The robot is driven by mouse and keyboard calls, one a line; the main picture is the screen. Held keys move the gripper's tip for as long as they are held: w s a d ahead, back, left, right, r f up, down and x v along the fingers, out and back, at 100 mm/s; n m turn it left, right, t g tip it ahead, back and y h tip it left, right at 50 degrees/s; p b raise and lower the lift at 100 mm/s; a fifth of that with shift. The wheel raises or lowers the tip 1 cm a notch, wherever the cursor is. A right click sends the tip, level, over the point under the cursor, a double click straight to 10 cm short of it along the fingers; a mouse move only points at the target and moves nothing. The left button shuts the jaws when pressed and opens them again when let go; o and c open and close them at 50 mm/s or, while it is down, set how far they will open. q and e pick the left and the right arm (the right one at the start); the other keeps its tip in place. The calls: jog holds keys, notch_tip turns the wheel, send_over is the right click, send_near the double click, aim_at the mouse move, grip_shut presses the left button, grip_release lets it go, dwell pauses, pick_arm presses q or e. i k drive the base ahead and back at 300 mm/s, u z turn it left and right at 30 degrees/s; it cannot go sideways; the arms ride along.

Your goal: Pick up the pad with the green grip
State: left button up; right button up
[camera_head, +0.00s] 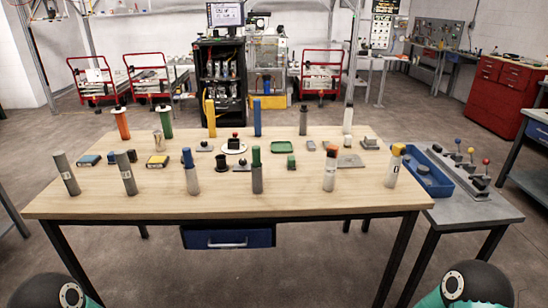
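Several green things show on the wooden table (150,207). A small green block (291,162) stands right of the table's middle. A flat green tray (283,147) lies just behind it. A grey post (257,180) with a green top stands to the left of the block. A green-bodied post (165,124) stands at the back left. Low flat pieces with small knobs stand near the middle, one (242,164) beside the green-topped post. They are too small to tell which is the pad with the green grip. Only dark and teal parts of my arms show at the bottom corners; neither gripper shows.
Upright posts (66,173) stand around the table, with blue-topped, orange (121,123) and yellow (210,117) ones among them. A grey side table (489,213) at the right holds a blue bin (427,172) and knobbed levers. The table's front edge is mostly clear.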

aim_at(290, 163)
jog(key=u, duration=0.1)
jog(key=i, duration=1.05)
jog(key=z, duration=0.65)
jog(key=i, duration=0.5)
jog(key=z, duration=0.4)
jog(key=k, duration=0.9)
jog(key=z, duration=0.15)
jog(key=i, duration=0.95)
jog(key=u, duration=0.05)
